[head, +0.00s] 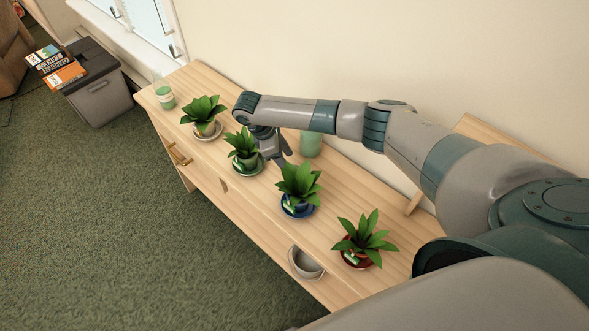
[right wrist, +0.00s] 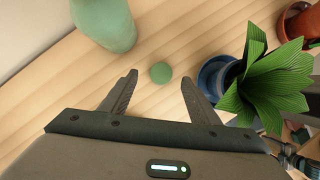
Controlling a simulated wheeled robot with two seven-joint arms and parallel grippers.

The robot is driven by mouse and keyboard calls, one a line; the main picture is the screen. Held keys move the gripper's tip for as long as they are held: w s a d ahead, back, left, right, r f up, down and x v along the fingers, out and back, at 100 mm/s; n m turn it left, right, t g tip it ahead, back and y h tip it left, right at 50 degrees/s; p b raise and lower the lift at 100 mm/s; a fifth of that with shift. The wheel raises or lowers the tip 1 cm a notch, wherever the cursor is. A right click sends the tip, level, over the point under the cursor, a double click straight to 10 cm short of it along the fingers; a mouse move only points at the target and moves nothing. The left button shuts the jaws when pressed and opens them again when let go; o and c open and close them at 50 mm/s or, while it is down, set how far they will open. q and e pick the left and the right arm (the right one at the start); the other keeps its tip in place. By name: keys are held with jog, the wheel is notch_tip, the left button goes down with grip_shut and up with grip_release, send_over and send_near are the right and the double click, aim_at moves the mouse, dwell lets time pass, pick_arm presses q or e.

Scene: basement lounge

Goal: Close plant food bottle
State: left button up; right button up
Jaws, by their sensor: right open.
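The green plant food bottle (head: 311,143) stands on the wooden table near the wall; in the right wrist view its body (right wrist: 104,22) is at the upper left and its top is out of frame. A small round green cap (right wrist: 161,72) lies flat on the table beside it. My right gripper (head: 279,158) is over the table, between the plants and the bottle. In the wrist view the right gripper (right wrist: 160,82) is open and empty, its fingertips on either side of the cap. I cannot tell how far above the table they are. My left gripper is not in view.
Potted plants stand along the table's front: one in a blue pot (head: 298,205) close to my right gripper, others beside it. A glass candle jar (head: 163,96) is at the far left end. A grey bin (head: 100,98) with books stands on the carpet. The wall rises close behind the table.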

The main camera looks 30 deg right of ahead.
aim_at(295, 170)
jog(key=p+x, duration=0.1)
jog(key=x, duration=0.2)
jog(key=shift+s, duration=0.1)
jog(key=shift+f, duration=0.4)
jog(key=c, duration=1.1)
jog(key=shift+c, duration=0.4)
jog(key=shift+d+r, duration=0.1)
jog(key=shift+r, duration=0.05)
notch_tip(295, 170, up, 10)
jog(key=b, duration=0.2)
jog(key=shift+b, duration=0.35)
